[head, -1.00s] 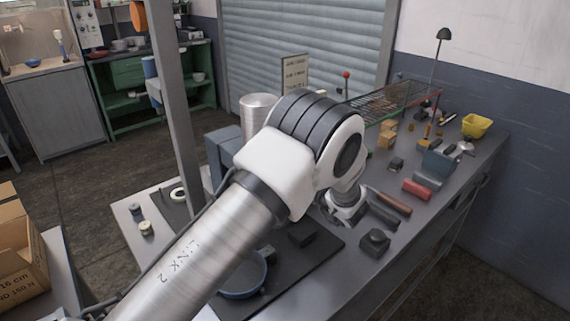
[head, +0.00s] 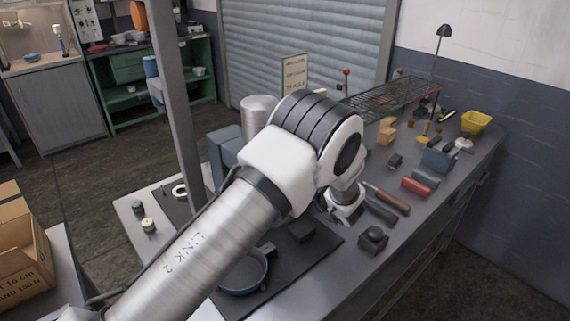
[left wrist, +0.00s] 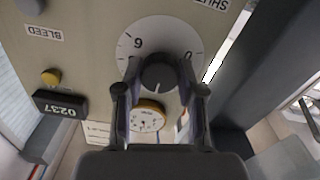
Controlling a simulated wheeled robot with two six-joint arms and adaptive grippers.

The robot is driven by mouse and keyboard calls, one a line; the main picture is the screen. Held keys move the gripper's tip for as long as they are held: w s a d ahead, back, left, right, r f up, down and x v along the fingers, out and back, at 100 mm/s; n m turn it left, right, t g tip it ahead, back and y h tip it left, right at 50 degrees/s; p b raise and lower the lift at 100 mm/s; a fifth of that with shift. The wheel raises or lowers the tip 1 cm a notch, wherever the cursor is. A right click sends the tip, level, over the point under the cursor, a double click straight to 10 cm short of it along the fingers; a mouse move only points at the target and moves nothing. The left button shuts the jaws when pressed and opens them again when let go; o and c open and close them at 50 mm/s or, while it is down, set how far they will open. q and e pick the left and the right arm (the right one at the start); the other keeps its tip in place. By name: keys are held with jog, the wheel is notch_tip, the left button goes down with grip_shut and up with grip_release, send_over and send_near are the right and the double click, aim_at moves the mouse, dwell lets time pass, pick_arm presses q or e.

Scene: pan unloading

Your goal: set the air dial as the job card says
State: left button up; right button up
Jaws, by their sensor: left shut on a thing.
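In the left wrist view, which shows the panel upside down, a dark round knob (left wrist: 158,73) sits on a white dial (left wrist: 150,38) with ticks, a 0 and a numeral that reads as 6 or 9. My left gripper (left wrist: 160,90) is shut on the knob, one finger on each side. A short pale mark shows on the knob's lower part. In the head view my left arm crosses the middle and hides its gripper and the dial. A card on a stand (head: 294,74) carries several lines too small to read. My right gripper is in neither view.
The panel also has a brass-rimmed gauge (left wrist: 148,117), a digital readout (left wrist: 60,104), a yellow button (left wrist: 51,77) and labels BLEED and SHUT. On the bench are a blue pan (head: 244,272), a wire rack (head: 392,98), a yellow bin (head: 476,122) and several tools.

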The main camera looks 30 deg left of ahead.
pick_arm(q)
jog(key=shift+r, duration=0.1)
jog(key=o, duration=1.1)
jog(key=shift+a, duration=0.1)
jog(key=shift+o, duration=0.2)
jog(key=v, duration=0.7)
jog(key=shift+d, duration=0.25)
jog(key=shift+d, duration=0.1)
